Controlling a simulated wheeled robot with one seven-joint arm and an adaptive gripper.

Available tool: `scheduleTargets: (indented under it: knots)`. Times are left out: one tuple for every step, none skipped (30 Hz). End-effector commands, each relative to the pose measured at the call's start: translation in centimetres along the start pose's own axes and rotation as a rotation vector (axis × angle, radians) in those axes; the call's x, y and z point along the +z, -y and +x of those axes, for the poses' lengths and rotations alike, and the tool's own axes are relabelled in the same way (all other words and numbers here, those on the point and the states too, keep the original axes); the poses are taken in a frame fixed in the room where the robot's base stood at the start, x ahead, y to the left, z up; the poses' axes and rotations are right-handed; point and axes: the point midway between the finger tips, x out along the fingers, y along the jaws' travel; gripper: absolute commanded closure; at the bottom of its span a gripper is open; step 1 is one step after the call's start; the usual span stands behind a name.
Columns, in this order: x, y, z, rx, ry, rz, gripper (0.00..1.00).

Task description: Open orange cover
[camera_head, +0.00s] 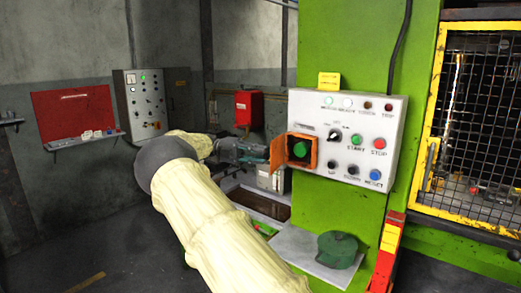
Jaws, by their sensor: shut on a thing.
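The orange cover (277,153) is on the left side of the grey control panel (345,113). It stands swung out to the left of its orange frame (314,152). A green button (300,149) shows inside the frame. My gripper (264,155) reaches in from the left and is shut on the orange cover at its outer edge. The fingertips are small in this view, and the exact contact is hard to see. My arm, in a pale yellow sleeve, fills the lower middle.
The panel has a black rotary switch (335,134), START (356,140) and STOP (379,143) buttons. Below is a grey shelf (297,245) with a green part (338,249). A yellow-framed mesh guard (436,100) stands right. A red wall box (249,108) is behind the gripper.

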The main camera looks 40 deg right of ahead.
Motion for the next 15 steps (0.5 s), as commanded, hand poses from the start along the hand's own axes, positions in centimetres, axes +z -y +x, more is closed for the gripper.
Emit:
scheduleTargets:
  knots:
    - [-0.05,0.01,0.00,-0.002,-0.003,-0.001,1.00]
    - [-0.04,0.00,0.08,-0.001,-0.007,-0.001,1.00]
    - [-0.03,-0.01,0.18,-0.001,-0.010,-0.001,1.00]
    - [-0.02,-0.03,0.25,0.000,-0.013,-0.001,1.00]
    - [0.00,-0.05,0.31,0.000,-0.015,-0.001,1.00]
    - [0.02,-0.07,0.39,0.000,-0.017,-0.002,1.00]
    - [0.04,-0.09,0.45,0.001,-0.018,-0.002,1.00]
    - [0.06,-0.11,0.50,0.001,-0.019,-0.002,1.00]
    - [0.08,-0.13,0.56,0.001,-0.020,-0.002,1.00]
    - [0.10,-0.13,0.60,0.001,-0.021,-0.002,1.00]
    - [0.12,-0.14,0.63,0.001,-0.021,-0.002,1.00]
    - [0.13,-0.15,0.68,0.000,-0.022,-0.002,1.00]
    - [0.15,-0.15,0.70,0.000,-0.022,-0.002,1.00]
    - [0.16,-0.16,0.73,0.000,-0.023,-0.002,1.00]
    - [0.17,-0.16,0.75,0.000,-0.023,-0.002,1.00]
